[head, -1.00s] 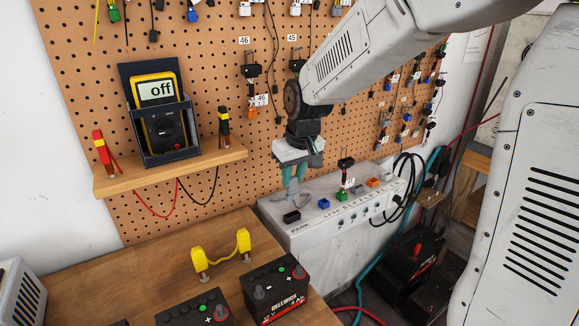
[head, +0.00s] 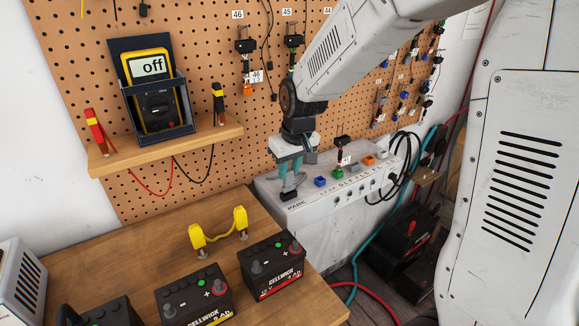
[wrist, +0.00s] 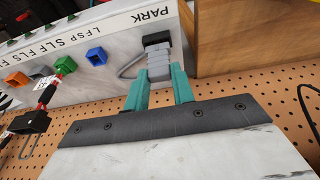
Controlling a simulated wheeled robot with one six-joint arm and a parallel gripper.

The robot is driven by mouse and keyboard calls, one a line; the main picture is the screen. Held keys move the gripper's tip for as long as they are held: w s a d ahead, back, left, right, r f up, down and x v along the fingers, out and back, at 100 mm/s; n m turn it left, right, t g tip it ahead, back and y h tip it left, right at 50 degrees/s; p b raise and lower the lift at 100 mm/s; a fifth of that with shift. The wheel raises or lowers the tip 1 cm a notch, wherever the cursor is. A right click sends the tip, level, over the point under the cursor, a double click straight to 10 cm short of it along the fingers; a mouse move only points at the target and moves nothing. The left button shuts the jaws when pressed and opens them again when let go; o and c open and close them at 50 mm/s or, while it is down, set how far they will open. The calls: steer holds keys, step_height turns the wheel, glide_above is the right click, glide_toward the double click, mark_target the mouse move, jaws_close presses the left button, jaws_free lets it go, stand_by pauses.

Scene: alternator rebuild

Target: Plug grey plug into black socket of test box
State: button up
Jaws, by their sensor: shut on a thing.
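The test box (head: 330,222) is a white box with a row of coloured sockets along its top edge. Its black socket (wrist: 157,39) sits at the end marked PARK; it also shows in the head view (head: 289,196). My gripper (wrist: 160,85) is shut on the grey plug (wrist: 158,62), with a teal finger on each side. The plug is lined up with the black socket and its front meets the socket's opening; I cannot tell how deep it sits. A grey cable loop (wrist: 130,68) hangs beside the plug. In the head view my gripper (head: 289,172) is right above the black socket.
Blue (head: 320,181), green, and orange sockets stand along the box; a black plug with a tag (head: 341,142) stands above the green one. Batteries (head: 272,265) and a yellow jumper (head: 220,232) are on the bench. A pegboard with hanging plugs is behind.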

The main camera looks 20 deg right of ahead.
steer(key=shift+f, duration=0.7)
stand_by(1.2)
steer(key=o, duration=1)
steer(key=shift+o, duration=0.2)
steer(key=v, duration=0.7)
steer(key=shift+r, duration=0.4)
